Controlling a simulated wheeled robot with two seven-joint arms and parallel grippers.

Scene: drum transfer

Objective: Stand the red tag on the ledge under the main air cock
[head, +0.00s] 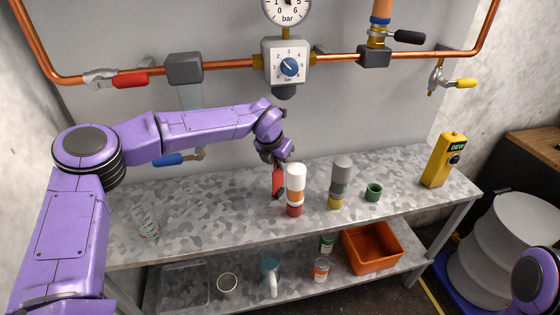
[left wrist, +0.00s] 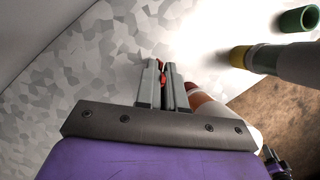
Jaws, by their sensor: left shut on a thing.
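In the left wrist view only a sliver of the red tag (left wrist: 162,76) shows between the closed fingers (left wrist: 162,88). I cannot tell whether its lower edge touches the bench. On the copper pipe, a red-handled cock (head: 118,80) is at left and a black-handled cock (head: 396,37) at upper right; a blue-handled cock (head: 172,159) sits lower, behind my left arm. No label marks the main one.
The regulator (head: 287,66) hangs above the bench (head: 225,205). The white bottle (head: 296,183), grey bottle (head: 340,180), green cup (head: 373,192) and yellow meter (head: 442,160) stand to the right. An orange bin (head: 372,248) is below. The bench's left part is mostly clear.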

